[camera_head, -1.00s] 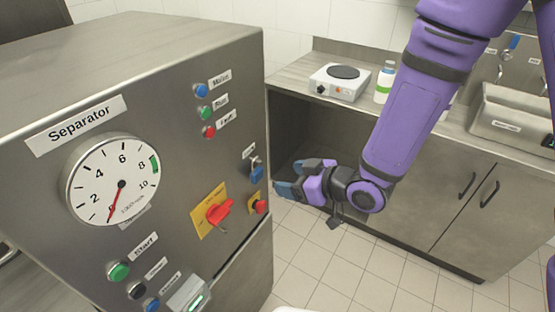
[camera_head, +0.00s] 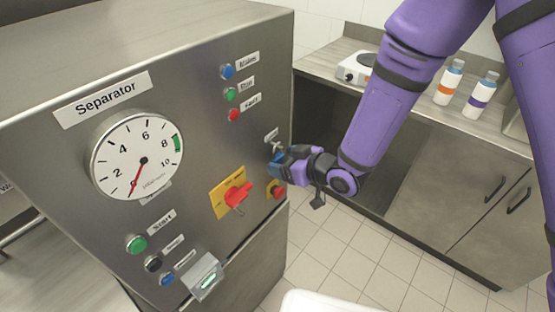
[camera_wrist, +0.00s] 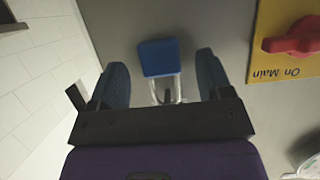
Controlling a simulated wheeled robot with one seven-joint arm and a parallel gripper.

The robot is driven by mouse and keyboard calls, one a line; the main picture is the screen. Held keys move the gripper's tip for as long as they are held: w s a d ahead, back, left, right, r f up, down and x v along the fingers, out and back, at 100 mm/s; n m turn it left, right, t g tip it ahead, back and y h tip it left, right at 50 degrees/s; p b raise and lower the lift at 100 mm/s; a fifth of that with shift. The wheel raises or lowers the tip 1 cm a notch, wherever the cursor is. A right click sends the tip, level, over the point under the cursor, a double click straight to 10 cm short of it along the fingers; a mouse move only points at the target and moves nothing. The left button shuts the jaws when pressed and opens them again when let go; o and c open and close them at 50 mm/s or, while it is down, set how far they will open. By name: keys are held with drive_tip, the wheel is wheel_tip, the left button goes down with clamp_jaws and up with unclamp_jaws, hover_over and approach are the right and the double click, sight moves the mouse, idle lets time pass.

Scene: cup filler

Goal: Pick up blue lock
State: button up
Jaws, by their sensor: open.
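The blue lock (camera_wrist: 158,57) hangs on the separator's front panel. In the wrist view it has a blue body and a pale metal shackle. My gripper (camera_wrist: 162,75) is open, with one blue-grey finger on each side of the lock and a gap to each. In the head view my gripper (camera_head: 276,165) is at the panel's right side, by the lock's place. There the fingers and the lock overlap, and I cannot clearly tell them apart.
The separator (camera_head: 200,75) stands at left. A yellow plate with a red rotary switch (camera_head: 237,194) and a red knob (camera_head: 276,190) are close to my gripper. A counter (camera_head: 340,80) with a hotplate (camera_head: 352,69) and bottles is behind. Tiled floor lies between.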

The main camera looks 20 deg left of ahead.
drive_tip(key=shift+w+a+f, duration=0.2)
drive_tip(key=shift+a+f, duration=0.05)
drive_tip(key=shift+a, duration=0.35)
drive_tip(key=c, duration=1.1)
drive_tip(key=shift+o, duration=0.2)
drive_tip(key=shift+r, duration=0.1)
